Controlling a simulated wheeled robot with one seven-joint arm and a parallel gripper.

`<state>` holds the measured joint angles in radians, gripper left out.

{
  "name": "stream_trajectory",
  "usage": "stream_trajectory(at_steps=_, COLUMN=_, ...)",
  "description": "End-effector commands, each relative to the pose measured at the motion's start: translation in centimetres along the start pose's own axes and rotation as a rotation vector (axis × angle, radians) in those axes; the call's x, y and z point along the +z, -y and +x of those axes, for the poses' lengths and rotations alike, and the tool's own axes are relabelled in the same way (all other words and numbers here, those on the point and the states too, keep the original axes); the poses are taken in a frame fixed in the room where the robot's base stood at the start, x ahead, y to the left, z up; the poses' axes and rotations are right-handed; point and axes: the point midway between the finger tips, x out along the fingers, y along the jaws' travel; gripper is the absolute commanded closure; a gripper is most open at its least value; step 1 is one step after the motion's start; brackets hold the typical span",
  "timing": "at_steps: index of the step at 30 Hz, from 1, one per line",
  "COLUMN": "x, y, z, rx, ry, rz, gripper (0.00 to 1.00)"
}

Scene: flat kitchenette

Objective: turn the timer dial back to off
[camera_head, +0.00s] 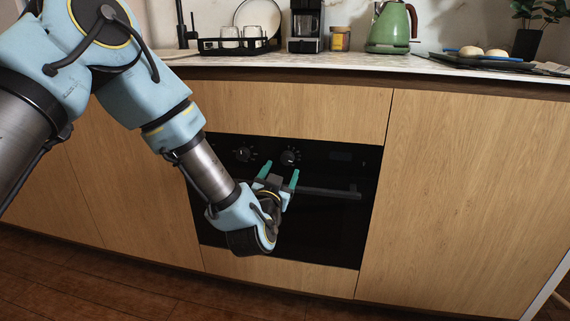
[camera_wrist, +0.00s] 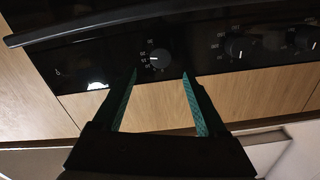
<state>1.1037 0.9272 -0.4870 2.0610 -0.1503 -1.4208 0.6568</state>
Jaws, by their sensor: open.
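A black oven front (camera_head: 222,140) has round dark dials along its upper strip. One dial (camera_head: 290,156) is just beyond my gripper (camera_head: 281,170); another dial (camera_head: 243,153) is to its left. In the wrist view, the nearest dial (camera_wrist: 158,58) has white marks and a light pointer towards picture left. It lies just beyond and between the teal fingertips of my gripper (camera_wrist: 159,75). My gripper is open and empty, and no contact shows. Two more dials (camera_wrist: 237,45) (camera_wrist: 303,38) are to the right there. The labels are too small to tell surely which is the timer.
The oven's handle bar (camera_head: 330,191) runs close to my gripper; it crosses the wrist view's top (camera_wrist: 90,22). Wooden cabinet fronts (camera_head: 460,190) flank the oven. On the counter (camera_head: 350,62) stand a dish rack (camera_head: 235,45), a green kettle (camera_head: 390,28) and a tray (camera_head: 475,62).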

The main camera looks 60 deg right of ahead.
Motion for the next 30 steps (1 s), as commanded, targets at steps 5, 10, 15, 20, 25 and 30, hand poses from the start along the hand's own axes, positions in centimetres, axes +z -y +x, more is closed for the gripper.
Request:
stream_trajectory(at_steps=5, x=0.1, y=0.1, z=3.3, rx=-0.002, ry=-0.001, rz=-0.001, gripper=0.25)
stream_trajectory(at_steps=10, x=0.1, y=0.1, z=5.4, rx=-0.002, ry=0.001, rz=0.000, gripper=0.25)
stream_trajectory(at_steps=15, x=0.1, y=0.1, z=6.2, rx=-0.001, ry=0.001, rz=0.000, gripper=0.25)
stream_trajectory(at_steps=20, x=0.1, y=0.1, z=6.3, rx=-0.001, ry=0.001, rz=0.001, gripper=0.25)
stream_trajectory(at_steps=25, x=0.1, y=0.1, z=6.2, rx=0.000, ry=0.001, rz=0.000, gripper=0.34)
stream_trajectory(at_steps=30, x=0.1, y=0.1, z=6.2, rx=0.000, ry=0.001, rz=0.000, gripper=0.53)
